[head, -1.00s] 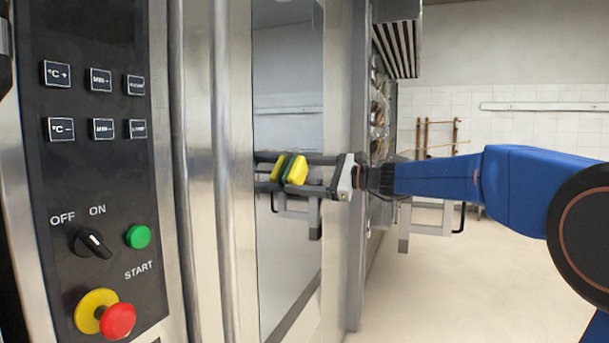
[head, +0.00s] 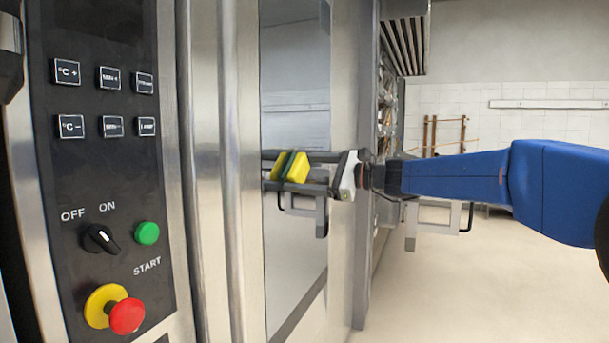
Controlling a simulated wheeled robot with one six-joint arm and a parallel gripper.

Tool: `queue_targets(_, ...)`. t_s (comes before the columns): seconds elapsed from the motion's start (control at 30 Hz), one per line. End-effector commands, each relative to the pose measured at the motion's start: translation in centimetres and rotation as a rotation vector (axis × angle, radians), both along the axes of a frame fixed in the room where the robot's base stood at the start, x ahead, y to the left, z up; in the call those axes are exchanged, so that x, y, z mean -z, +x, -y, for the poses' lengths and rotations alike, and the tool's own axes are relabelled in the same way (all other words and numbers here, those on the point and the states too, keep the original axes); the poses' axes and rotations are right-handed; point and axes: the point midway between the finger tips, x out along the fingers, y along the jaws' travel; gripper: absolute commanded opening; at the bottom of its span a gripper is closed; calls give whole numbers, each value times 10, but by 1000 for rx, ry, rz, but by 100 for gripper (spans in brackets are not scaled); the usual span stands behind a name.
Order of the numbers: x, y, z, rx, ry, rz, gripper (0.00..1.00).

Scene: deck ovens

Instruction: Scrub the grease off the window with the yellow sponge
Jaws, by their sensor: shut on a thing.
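The yellow sponge (head: 298,168) has a dark green face on its left side. It is held at the oven's window (head: 293,95), a tall reflective glass pane in a steel frame. A yellow and green mirror image of the sponge shows in the glass just left of it. The sponge is at or very close to the glass; I cannot tell if it touches. My gripper (head: 312,173) reaches in from the right and is shut on the sponge, one finger above and one below. I see no clear grease on the glass; any patch behind the sponge is hidden.
A black control panel (head: 50,200) with buttons, a knob and a red emergency stop (head: 127,316) is at the left. A vertical steel handle bar (head: 232,200) stands between it and the window. The pale floor (head: 480,290) at right is open.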

Motion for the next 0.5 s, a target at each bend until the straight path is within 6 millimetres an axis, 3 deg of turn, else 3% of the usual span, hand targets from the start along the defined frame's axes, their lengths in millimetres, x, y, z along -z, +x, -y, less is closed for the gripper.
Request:
queue_targets(0.3, -23, -1, 1, -1, 2, 4, 56)
queue_targets(0.5, -24, 2, 2, 0, 1, 1, 56)
